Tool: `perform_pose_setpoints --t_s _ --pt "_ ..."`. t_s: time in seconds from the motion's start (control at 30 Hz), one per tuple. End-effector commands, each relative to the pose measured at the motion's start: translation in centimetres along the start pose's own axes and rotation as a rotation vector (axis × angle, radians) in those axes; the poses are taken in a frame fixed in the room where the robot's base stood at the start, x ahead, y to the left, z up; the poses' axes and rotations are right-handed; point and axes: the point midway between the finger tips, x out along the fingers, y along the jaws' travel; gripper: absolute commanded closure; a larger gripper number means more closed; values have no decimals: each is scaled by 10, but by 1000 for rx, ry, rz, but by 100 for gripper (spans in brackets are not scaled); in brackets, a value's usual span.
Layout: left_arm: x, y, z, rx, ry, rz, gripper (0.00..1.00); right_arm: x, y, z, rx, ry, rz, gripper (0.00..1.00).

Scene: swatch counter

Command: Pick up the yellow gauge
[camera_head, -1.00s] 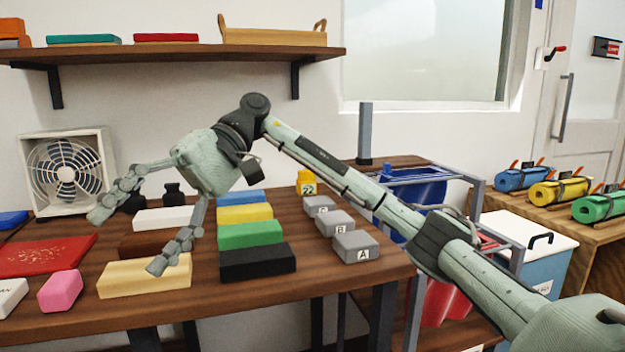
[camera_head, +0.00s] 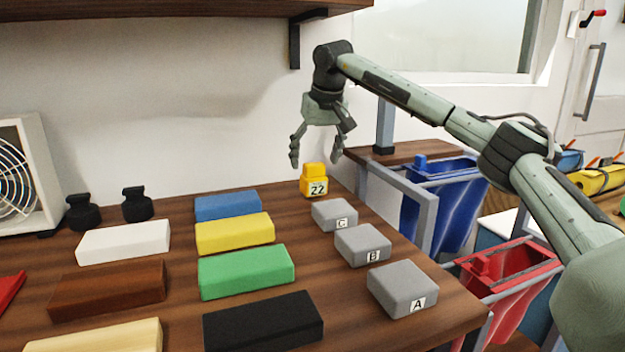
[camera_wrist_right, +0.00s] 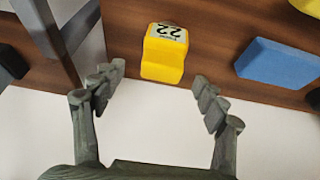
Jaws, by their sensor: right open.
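The yellow gauge (camera_head: 313,181) is a small stepped block with a white label reading 22. It stands upright on the wooden table, near the back edge by the wall. My right gripper (camera_head: 317,164) is open and points down, above and close to the gauge, with nothing held. In the right wrist view the gauge (camera_wrist_right: 164,53) lies ahead of and between the two spread fingers of the gripper (camera_wrist_right: 163,92), apart from both. My left gripper does not show.
Grey blocks labelled C (camera_head: 335,214), B (camera_head: 363,245) and A (camera_head: 403,289) stand in front of the gauge. A blue block (camera_head: 228,205) lies to its left, with yellow, green and black blocks nearer. A grey post (camera_head: 385,123) and a blue bin (camera_head: 445,205) are to the right.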

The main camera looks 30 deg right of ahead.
Motion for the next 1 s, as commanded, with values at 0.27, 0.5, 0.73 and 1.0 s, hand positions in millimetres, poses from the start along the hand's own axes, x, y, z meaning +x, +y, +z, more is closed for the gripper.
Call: perform_pose_setpoints --t_s 0.27,0.5,0.73,1.0 --pt "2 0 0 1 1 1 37 37 -3 2 -2 -4 -2 28" --pt "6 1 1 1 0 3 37 64 -4 2 -2 -2 -4 28" --pt "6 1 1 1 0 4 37 66 -4 2 -2 -1 -4 28" --pt "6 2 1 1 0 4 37 66 -4 2 -2 -1 -5 60"
